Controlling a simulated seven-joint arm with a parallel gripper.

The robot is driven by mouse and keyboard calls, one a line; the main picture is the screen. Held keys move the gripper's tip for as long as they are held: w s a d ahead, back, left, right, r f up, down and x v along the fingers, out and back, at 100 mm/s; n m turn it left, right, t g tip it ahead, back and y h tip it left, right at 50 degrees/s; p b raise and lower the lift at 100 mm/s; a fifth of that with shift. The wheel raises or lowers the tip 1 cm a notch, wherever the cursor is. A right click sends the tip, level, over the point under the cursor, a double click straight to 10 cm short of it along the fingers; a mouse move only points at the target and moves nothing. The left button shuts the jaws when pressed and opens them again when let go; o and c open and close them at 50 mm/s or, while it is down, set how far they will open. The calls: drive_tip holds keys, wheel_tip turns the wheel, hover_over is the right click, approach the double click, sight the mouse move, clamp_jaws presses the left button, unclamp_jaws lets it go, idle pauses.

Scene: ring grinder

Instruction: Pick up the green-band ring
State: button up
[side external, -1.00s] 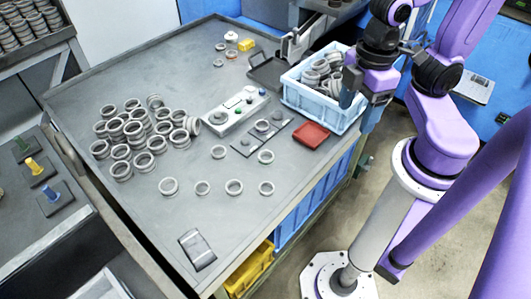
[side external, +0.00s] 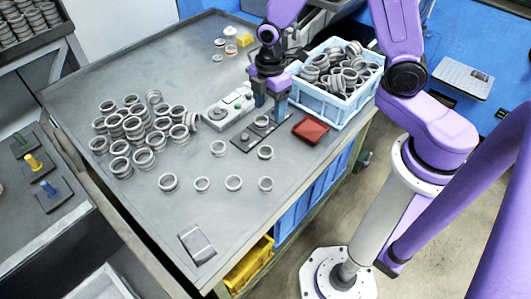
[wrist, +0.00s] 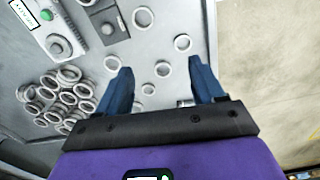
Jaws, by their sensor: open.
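A grey ring (side external: 265,156) in front of the dark plate shows a faint green tint in the side view. It may be the green-band ring, but the band is too small to be sure. What looks like the same ring (wrist: 143,17) lies near the top of the wrist view. My gripper (side external: 270,105) hangs above the dark plate, behind and above that ring, fingers pointing down. In the wrist view, my gripper (wrist: 160,68) is open with its two blue fingers wide apart and nothing held between them.
Loose rings (side external: 233,187) lie apart on the grey table (side external: 130,235). A ring pile (side external: 133,127) stands left. A control box (side external: 228,109), red tray (side external: 310,129) and blue crate of rings (side external: 325,105) surround the gripper area. The front table area is mostly clear.

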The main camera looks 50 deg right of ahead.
drive_tip(key=n, duration=0.1)
hover_over(266, 148)
drive_tip(key=s+a, duration=0.1)
drive_tip(key=a, duration=0.1)
wheel_tip(266, 148, down, 5)
drive_tip(key=shift+s+d+f, duration=0.1)
drive_tip(key=shift+f, duration=4.15)
drive_tip(key=shift+d+f, duration=0.1)
drive_tip(key=shift+f, duration=4.15)
drive_tip(key=c, duration=0.9)
drive_tip(key=shift+r, duration=0.15)
